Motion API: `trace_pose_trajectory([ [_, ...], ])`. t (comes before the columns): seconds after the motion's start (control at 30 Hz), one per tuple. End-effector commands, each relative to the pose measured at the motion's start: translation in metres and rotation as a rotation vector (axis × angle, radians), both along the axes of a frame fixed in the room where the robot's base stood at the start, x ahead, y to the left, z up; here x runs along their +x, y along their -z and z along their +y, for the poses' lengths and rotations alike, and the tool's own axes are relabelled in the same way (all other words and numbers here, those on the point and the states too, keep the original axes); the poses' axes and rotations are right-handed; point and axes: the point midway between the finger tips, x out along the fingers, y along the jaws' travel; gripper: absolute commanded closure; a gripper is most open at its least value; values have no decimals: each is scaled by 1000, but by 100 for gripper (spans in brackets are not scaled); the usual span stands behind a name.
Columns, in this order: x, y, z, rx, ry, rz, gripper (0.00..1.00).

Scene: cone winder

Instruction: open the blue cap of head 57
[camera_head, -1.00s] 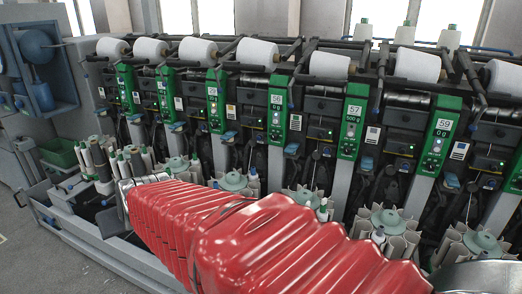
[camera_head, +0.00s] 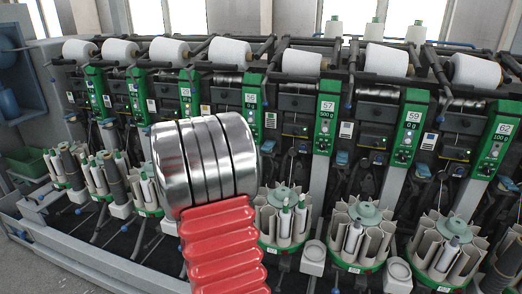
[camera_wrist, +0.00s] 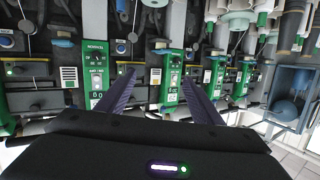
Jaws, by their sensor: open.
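Head 57 has a green panel (camera_head: 325,120) with a white number label, right of centre in the head view. Small blue parts show at panel height: one (camera_head: 268,146) to its left and one (camera_head: 342,158) to its right. I cannot tell which is its cap, or whether it is open. In the wrist view, turned upside down, my gripper (camera_wrist: 158,76) is open and empty. A green panel (camera_wrist: 172,75) shows beyond and between its fingers, apart from them. Its number is not readable. The head view does not show the gripper.
White yarn cones (camera_head: 301,62) line the machine's top. Round magazines (camera_head: 283,220) with grey pockets stand out low along the front, several holding bobbins. Dark rods and brackets project above the panels. Grey floor (camera_head: 60,270) is free at lower left.

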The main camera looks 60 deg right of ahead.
Motion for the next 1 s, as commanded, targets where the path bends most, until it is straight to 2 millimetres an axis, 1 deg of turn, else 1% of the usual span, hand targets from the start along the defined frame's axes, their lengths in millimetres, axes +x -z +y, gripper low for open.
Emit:
trace_pose_trajectory([
  [0.03, -11, 10, -22, -17, 48, -4, 40],
  [0.1, -28, 20, -50, -53, 113, -13, 40],
  [0.17, -44, 28, -73, -82, 169, -18, 40],
  [0.2, -56, 34, -88, -103, 208, -21, 40],
  [0.3, -86, 48, -120, -154, 299, -23, 40],
  [0.4, -113, 60, -143, -197, 375, -20, 40],
  [0.5, -131, 68, -157, -227, 425, -17, 40],
  [0.6, -140, 70, -163, -243, 448, -15, 40],
  [1.0, -141, 70, -165, -245, 451, -16, 40],
])
